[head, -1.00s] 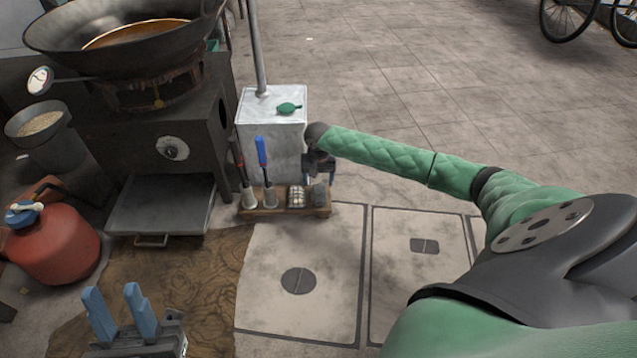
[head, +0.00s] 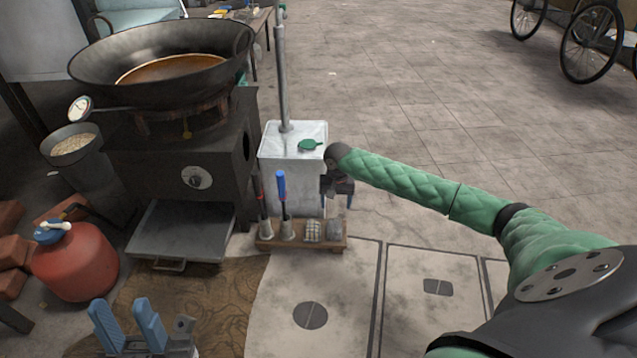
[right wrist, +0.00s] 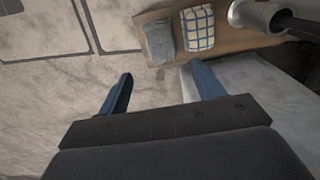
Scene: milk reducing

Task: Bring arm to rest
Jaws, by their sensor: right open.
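My right arm, in a green quilted sleeve, reaches in from the right of the head view to the white box (head: 290,175). My right gripper (head: 337,196) hangs beside that box's right side. In the right wrist view the right gripper (right wrist: 158,88) is open, its two blue fingers apart with nothing between them. My left gripper (head: 128,328) is at the lower left of the head view, over the brown mat. Its two blue fingers point up and stand apart, with nothing between them.
A wooden rack (head: 265,243) with brushes and folded cloths stands by the white box. A large wok (head: 165,50) sits on a dark stove (head: 180,170). A red gas cylinder (head: 75,265) stands at left. The paved floor right of the box is clear.

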